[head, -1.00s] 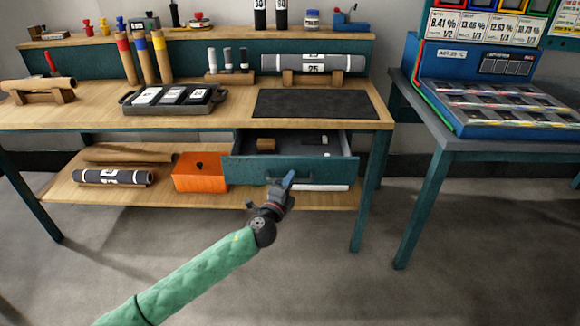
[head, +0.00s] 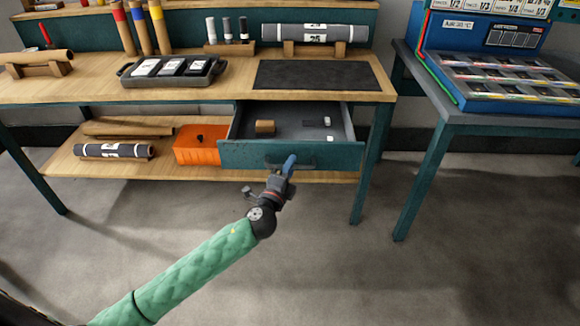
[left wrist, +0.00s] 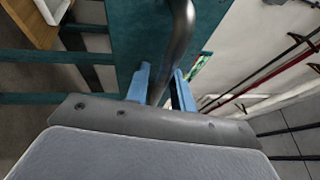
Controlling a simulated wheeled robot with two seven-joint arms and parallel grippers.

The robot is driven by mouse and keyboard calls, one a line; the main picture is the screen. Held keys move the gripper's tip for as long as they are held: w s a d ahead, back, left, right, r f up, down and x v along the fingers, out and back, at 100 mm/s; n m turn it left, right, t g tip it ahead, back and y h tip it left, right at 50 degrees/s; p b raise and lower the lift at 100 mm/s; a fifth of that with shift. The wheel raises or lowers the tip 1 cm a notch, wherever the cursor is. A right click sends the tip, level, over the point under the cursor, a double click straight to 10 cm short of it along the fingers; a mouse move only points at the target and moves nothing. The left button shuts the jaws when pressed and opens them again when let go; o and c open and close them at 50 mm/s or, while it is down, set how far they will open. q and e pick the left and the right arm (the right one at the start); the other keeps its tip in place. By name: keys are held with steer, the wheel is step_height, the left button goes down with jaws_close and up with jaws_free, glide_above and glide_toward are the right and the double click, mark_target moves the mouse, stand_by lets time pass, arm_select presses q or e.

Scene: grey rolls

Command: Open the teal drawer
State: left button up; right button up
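The teal drawer (head: 232,153) under the workbench is pulled well out, and its grey inside shows in the head view. Its front fills the upper middle of the left wrist view (left wrist: 135,40). The curved metal handle (left wrist: 179,40) passes between the two blue fingers of my left gripper (left wrist: 162,82). In the head view my left gripper (head: 289,164) is at the middle of the drawer front, shut on the handle (head: 307,167). My right gripper is in neither view.
A wooden block (head: 265,127) and a few small dark and white items lie in the drawer. An orange box (head: 195,150) sits on the lower shelf, left of the drawer. A second table (head: 480,120) stands at the right. The floor (head: 400,285) in front is clear.

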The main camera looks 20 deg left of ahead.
arm_select(q)
steer(key=shift+o, duration=0.6)
steer(key=d+v, duration=0.1)
steer(key=v, duration=0.6)
steer(key=shift+s+a+b, duration=0.4)
steer(key=shift+a+b, duration=0.05)
steer(key=shift+a, duration=0.1)
steer(key=shift+f, duration=0.1)
